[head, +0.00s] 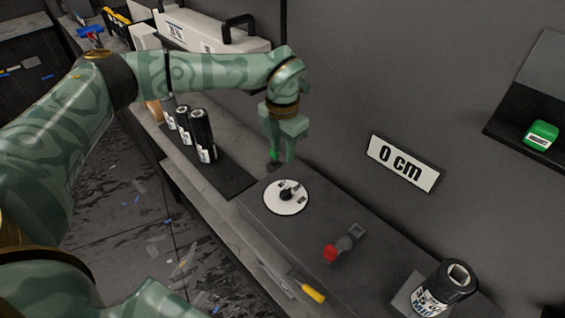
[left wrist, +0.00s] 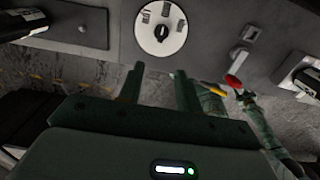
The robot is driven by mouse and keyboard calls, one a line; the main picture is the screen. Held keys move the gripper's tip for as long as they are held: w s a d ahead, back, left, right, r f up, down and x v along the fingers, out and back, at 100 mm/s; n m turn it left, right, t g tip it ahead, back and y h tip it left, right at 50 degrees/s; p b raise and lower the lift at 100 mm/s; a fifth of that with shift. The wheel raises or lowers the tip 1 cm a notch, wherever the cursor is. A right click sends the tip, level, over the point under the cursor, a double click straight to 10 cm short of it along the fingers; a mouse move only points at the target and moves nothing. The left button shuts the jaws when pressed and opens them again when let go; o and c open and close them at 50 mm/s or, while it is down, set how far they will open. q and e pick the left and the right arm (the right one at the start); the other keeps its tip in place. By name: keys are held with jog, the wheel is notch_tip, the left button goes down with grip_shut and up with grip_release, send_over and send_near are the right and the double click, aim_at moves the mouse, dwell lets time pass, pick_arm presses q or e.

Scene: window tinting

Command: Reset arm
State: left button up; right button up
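My left gripper (head: 283,158) hangs over the dark counter, just beyond a round white dial with a black knob (head: 298,206). Its two fingers are apart with nothing between them. In the left wrist view the same gripper (left wrist: 158,88) shows its fingers spread and empty, and the dial (left wrist: 148,30) lies beyond the fingertips, apart from them. My left arm reaches in from the left, bent at the elbow.
Dark rolls (head: 203,136) stand on a mat at the counter's left. A red-handled grey part (head: 332,252), a yellow-handled tool (head: 313,293) and a labelled roll (head: 440,290) are nearer.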

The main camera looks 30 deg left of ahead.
pick_arm(q)
jog(key=shift+r, duration=0.55)
